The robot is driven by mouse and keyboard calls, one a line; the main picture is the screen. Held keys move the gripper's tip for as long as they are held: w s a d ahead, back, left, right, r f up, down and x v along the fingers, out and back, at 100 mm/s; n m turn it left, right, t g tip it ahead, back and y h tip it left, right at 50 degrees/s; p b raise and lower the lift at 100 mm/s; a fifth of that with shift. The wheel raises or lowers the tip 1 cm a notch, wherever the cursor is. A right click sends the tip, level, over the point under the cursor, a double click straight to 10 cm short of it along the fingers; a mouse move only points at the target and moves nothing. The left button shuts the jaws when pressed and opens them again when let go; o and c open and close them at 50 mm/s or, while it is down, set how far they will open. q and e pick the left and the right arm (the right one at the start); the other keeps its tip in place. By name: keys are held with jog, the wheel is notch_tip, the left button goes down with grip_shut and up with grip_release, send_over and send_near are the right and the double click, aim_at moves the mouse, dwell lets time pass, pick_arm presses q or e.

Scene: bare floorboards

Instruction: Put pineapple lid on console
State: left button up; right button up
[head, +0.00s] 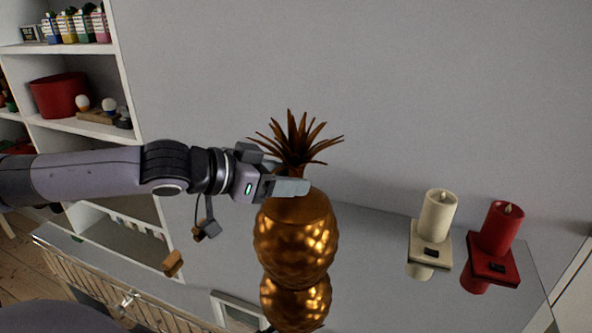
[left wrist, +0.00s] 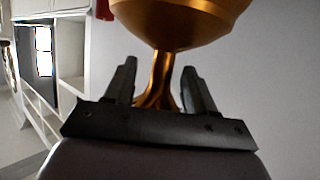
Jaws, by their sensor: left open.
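The golden pineapple (head: 296,245) stands upright on the glossy console top (head: 375,265), which mirrors it. Its lid with brown-gold pointed leaves (head: 296,145) is at the top of the body; I cannot tell whether it is fully seated. My left gripper (head: 290,184) reaches in from the left at the base of the leaves and hides part of the lid. In the left wrist view its open fingers (left wrist: 161,78) stand on either side of the narrow golden stem, with the rounded golden part above in the picture. My right gripper is not in view.
A cream candle (head: 439,216) and a red candle (head: 501,228) stand on holders at the console's right. A small wooden object (head: 172,263) is left of the pineapple. White shelves (head: 75,50) with boxes and a red pot (head: 60,95) stand at left. The wall is behind.

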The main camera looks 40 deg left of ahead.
pick_arm(q)
jog(key=shift+w+a, duration=0.1)
jog(key=shift+w, duration=0.15)
jog(key=shift+w+f+p, duration=0.15)
jog(key=shift+w+p, duration=0.25)
jog(key=shift+p, duration=0.3)
jog(key=shift+w+d+f+p, duration=0.35)
jog(key=shift+w+d, duration=0.05)
jog(key=shift+c, duration=0.3)
grip_shut()
